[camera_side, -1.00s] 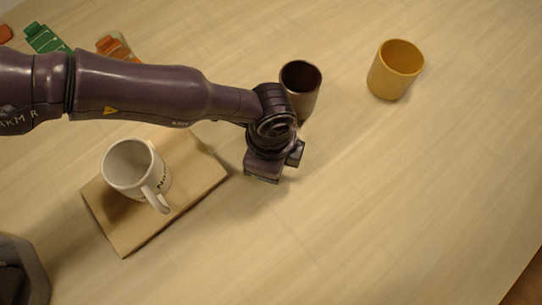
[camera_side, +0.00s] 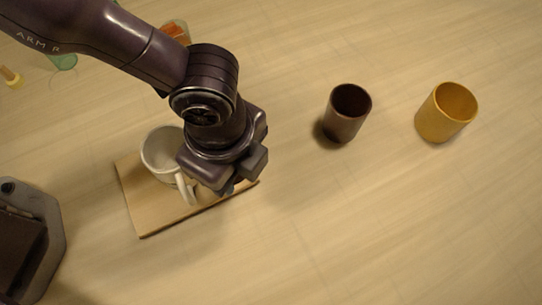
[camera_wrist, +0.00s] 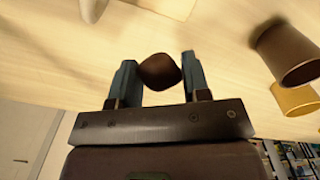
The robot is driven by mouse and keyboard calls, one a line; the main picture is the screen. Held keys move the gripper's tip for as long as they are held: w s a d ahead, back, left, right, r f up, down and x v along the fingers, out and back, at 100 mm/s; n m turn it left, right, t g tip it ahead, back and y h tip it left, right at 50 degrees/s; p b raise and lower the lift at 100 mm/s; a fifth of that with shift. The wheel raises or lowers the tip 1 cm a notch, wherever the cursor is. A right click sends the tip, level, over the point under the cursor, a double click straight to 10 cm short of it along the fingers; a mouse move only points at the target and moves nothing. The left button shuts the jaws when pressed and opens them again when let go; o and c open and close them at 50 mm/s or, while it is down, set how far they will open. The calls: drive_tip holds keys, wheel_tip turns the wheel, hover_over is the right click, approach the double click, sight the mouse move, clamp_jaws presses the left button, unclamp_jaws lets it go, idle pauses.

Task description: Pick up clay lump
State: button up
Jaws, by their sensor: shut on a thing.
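The clay lump (camera_wrist: 160,71) is a small, dark brown, rounded piece. In the wrist view it sits between the two blue-grey fingers of my gripper (camera_wrist: 160,75), which is shut on it. In the side view my gripper (camera_side: 230,188) points down, beside the white mug and over the right end of the wooden board as seen from there. The lump is hidden in the side view by my gripper. How high it is above the table is hard to tell.
The white mug (camera_side: 160,152) stands on the wooden board (camera_side: 150,216), partly hidden by my gripper. A dark brown cup (camera_side: 345,125) and a yellow cup (camera_side: 441,122) stand to the right. A grey bin (camera_side: 50,235) is at the lower left. The front right table is clear.

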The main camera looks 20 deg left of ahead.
drive_tip(key=shift+s+a+r, duration=0.35)
drive_tip(key=shift+s+a, duration=0.1)
drive_tip(key=shift+a, duration=0.2)
drive_tip(key=shift+s+a+r, duration=0.35)
drive_tip(key=shift+s+a, duration=0.1)
drive_tip(key=shift+a, duration=0.2)
